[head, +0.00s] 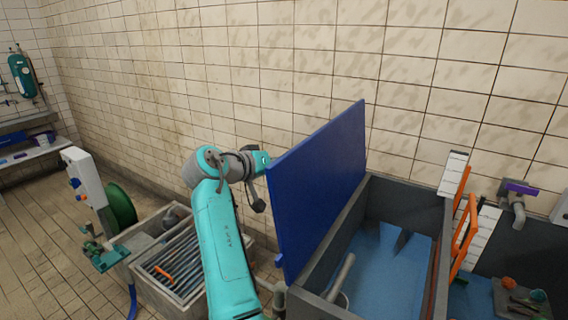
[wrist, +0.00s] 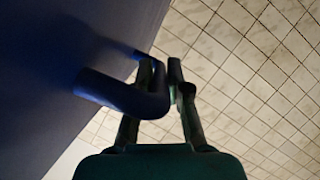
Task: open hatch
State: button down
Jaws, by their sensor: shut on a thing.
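The hatch is a flat blue panel (head: 320,180) that stands raised, nearly upright, along the left edge of a grey-walled box (head: 366,196). The box lies open, with a blue floor inside. In the wrist view the hatch face (wrist: 60,60) fills the left side. A dark curved handle (wrist: 112,92) sticks out from it. My gripper (wrist: 165,80) is shut on this handle. In the head view my arm reaches to the hatch's left face, and the handle and fingertips are hard to make out there.
A pale cylinder (head: 341,275) leans inside the box. Orange rails (head: 465,235) and a tap (head: 517,200) are at the right. A grated grey trough (head: 180,262) stands left of my arm, near a green reel (head: 119,205). The tiled wall is close behind the hatch.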

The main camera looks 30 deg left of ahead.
jog(key=shift+f, duration=0.1)
jog(key=c, duration=1.1)
grip_release()
jog(key=shift+c, duration=0.2)
jog(key=v, duration=1.2)
